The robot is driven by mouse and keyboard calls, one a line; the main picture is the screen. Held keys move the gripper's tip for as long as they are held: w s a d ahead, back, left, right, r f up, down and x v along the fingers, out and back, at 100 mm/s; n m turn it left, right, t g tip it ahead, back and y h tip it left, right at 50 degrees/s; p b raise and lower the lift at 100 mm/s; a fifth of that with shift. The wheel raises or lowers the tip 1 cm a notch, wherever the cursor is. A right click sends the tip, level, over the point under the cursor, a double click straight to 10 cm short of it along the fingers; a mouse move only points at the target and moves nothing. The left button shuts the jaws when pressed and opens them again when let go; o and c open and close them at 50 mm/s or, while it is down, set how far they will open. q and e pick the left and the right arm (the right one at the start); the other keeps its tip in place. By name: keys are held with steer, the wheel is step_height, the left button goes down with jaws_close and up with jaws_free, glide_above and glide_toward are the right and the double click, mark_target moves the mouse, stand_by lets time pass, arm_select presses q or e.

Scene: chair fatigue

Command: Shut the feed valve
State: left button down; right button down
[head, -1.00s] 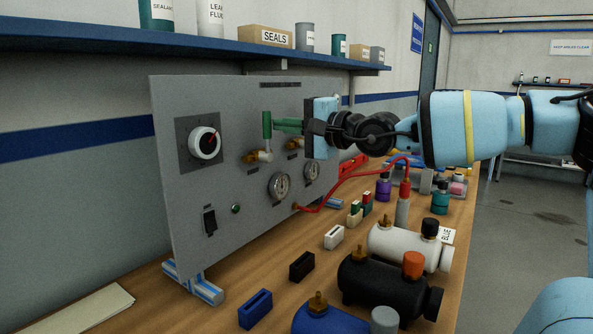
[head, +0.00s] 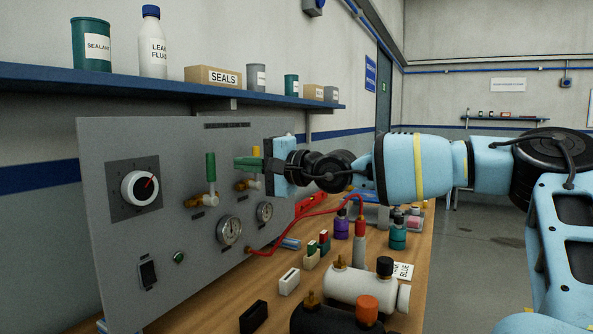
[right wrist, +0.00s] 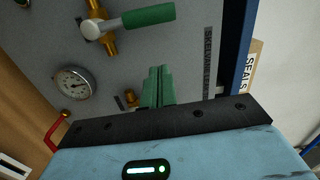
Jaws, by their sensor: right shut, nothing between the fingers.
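Two valves sit side by side on the grey panel (head: 165,240). The left valve has a green handle (head: 211,167) standing upright above a brass fitting; the handle also shows in the right wrist view (right wrist: 149,16). The right valve has a yellow handle (head: 256,153), partly hidden behind my gripper. I cannot read which is the feed valve. My right gripper (head: 240,162) is shut and empty, its green fingers just right of the green handle and apart from it. The fingers show in the right wrist view (right wrist: 158,72) too. My left gripper is not in view.
The panel also carries a dial (head: 141,188), two gauges (head: 229,230) and a switch (head: 148,271). A blue shelf (head: 160,83) with bottles and boxes runs above it. A red hose (head: 290,228) and several cylinders crowd the bench to the right.

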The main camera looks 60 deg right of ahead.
steer(key=s+d, duration=0.1)
steer(key=s, duration=0.8)
steer(key=shift+s+d, duration=0.15)
steer(key=shift+s, duration=0.25)
stand_by(0.6)
stand_by(0.4)
